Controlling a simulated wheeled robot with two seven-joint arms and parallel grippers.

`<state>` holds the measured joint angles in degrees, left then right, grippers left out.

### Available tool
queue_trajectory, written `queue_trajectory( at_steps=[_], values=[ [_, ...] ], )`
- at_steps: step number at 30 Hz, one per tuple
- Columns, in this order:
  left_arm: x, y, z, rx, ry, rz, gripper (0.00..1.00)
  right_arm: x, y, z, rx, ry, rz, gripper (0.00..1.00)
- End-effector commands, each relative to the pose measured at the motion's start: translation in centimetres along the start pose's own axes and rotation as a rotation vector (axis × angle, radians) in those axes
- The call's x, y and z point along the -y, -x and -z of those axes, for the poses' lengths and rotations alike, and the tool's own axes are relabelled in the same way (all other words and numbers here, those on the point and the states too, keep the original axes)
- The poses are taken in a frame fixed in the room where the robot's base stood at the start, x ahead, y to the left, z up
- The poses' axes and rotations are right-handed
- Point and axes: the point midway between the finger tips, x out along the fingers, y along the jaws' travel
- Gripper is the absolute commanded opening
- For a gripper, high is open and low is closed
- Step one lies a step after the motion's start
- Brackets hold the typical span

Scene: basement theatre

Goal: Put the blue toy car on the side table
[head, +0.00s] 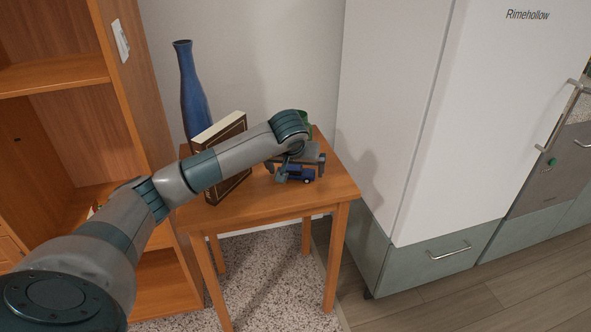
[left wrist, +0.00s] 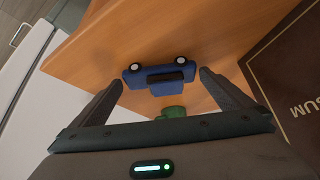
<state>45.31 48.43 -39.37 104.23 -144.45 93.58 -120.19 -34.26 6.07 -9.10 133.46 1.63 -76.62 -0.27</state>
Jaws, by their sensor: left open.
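The blue toy car (head: 299,174) is on the wooden side table (head: 270,203), toward its right side. In the left wrist view, the car (left wrist: 157,76) shows from its side with two pale wheels, against the bare tabletop (left wrist: 215,35). My left gripper (head: 297,167) is right at the car. Its fingers (left wrist: 160,80) are open, one on each side of the car, with gaps visible, so it is not gripped. The arm hides part of the table. My right gripper is in neither view.
A blue vase (head: 191,92) and a dark, pale-edged book (head: 232,187) stand on the table, left of the gripper. A green object (head: 308,131) is partly hidden behind the gripper. A wooden shelf (head: 133,100) is at left, a white cabinet (head: 400,110) at right.

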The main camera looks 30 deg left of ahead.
Motion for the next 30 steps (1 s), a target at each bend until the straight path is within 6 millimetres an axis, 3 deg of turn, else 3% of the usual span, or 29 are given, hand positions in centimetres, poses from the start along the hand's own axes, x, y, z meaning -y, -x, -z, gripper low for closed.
queue_trajectory(
  at_steps=[18, 24, 30],
  values=[
    [0.0, 9.6, 0.2, -0.004, 0.0, 0.0, 1.0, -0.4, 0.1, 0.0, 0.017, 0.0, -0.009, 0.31],
    [0.0, 11.4, 0.1, -0.002, 0.0, 0.0, 1.0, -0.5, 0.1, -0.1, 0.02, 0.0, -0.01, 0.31],
    [0.0, 11.7, 0.0, 0.0, 0.0, 0.001, 1.0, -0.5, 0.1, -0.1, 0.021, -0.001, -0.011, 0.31]
  ],
)
